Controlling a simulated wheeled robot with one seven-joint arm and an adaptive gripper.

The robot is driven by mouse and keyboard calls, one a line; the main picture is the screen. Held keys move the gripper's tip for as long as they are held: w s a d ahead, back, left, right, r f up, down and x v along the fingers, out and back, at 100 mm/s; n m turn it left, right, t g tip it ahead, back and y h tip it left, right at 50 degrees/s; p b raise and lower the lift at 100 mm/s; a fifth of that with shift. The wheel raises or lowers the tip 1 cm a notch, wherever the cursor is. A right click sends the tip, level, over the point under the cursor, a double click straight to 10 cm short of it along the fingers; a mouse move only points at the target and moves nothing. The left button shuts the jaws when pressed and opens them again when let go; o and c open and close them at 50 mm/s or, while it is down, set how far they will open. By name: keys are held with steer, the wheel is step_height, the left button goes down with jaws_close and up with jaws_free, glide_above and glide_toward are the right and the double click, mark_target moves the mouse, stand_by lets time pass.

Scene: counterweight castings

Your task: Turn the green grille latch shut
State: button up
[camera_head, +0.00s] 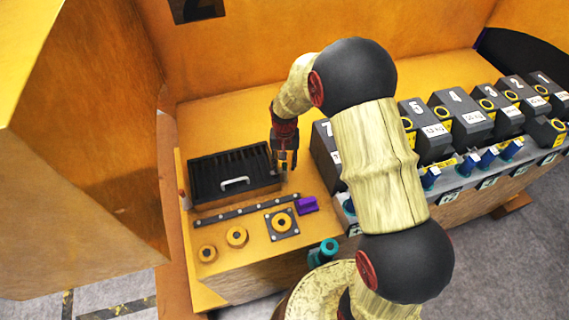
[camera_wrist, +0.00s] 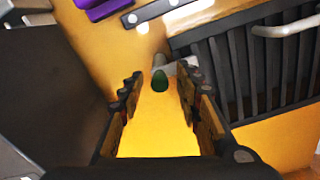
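The dark slatted grille (camera_head: 212,176) with a pale handle (camera_head: 235,184) lies on the yellow deck. It also shows at the right of the wrist view (camera_wrist: 240,62). The green latch (camera_wrist: 160,81) is a small dark green knob beside the grille's edge, with a grey piece next to it. My gripper (camera_head: 284,164) points down at the grille's right side. In the wrist view its two fingers stand apart, with the latch framed in the gap and yellow deck showing on both sides. Contact cannot be seen. In the head view the gripper mostly hides the latch.
A purple block (camera_head: 308,205), a dark strip (camera_head: 235,211) and yellow rings (camera_head: 237,236) lie in front of the grille. Numbered dark castings (camera_head: 452,112) stand in a row to the right. A large yellow wall (camera_head: 70,150) rises at left.

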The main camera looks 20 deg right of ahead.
mark_target(285, 164)
step_height(285, 164, up, 12)
stand_by(0.5)
stand_by(0.4)
steer(key=s+r+n+t+b, duration=0.2)
steer(key=s+b, duration=0.5)
steer(key=s, duration=0.6)
steer(key=s+r+n+t+b, duration=0.1)
steer(key=s+r+t+b, duration=0.2)
steer(key=s+b, duration=0.5)
steer(key=s+r, duration=0.1)
steer(key=s, duration=0.4)
steer(key=shift+n+t, duration=0.3)
steer(key=shift+n, duration=0.1)
